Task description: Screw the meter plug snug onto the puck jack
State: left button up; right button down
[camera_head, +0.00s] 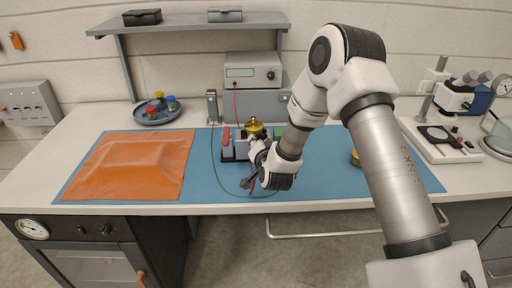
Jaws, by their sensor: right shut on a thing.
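My right arm comes in from the right and bends down over the blue mat. Its gripper (256,146) is at the near side of the gold puck (255,127), close against it in this view. The gripper is shut on what seems to be the meter plug, which is mostly hidden by the gripper and wrist. I cannot make out the puck jack or whether the plug touches it. The meter (253,72) stands behind at the back of the bench, with a red lead running down from its front. My left gripper is out of view.
A red-handled fixture (226,137) stands just left of the puck. A green cable loops across the blue mat (325,183). An orange cover (135,165) lies left, with a round tray (157,118) behind it. A microscope (448,110) stands right. The mat's right part is mostly clear.

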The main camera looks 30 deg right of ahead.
jog(key=shift+w+d+r, duration=0.1)
jog(key=shift+w+r, duration=0.1)
jog(key=shift+r, duration=0.2)
